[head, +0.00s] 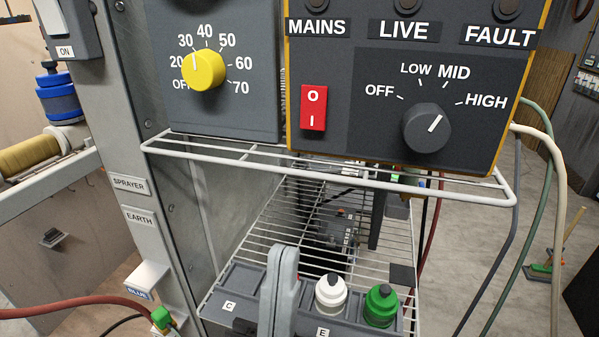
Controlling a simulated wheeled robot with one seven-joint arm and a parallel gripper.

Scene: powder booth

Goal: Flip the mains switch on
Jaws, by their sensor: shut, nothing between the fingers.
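The mains switch (313,108) is a red rocker marked O at the top and I at the bottom. It sits on the dark control panel (340,140) with yellow edges, below the MAINS label (318,28). I cannot tell which half of the rocker is pressed in. The lamp above MAINS (313,6) looks dark and is cut by the top edge. My gripper is not recognisable in the head view. Nothing covers the switch.
Right of the switch is a dark rotary knob (426,128); left is a yellow dial (203,70). A white wire shelf (400,187) juts out below. Lower down, a grey upright lever-like part (284,290) stands beside white (331,293) and green (380,305) fittings. Hoses hang right.

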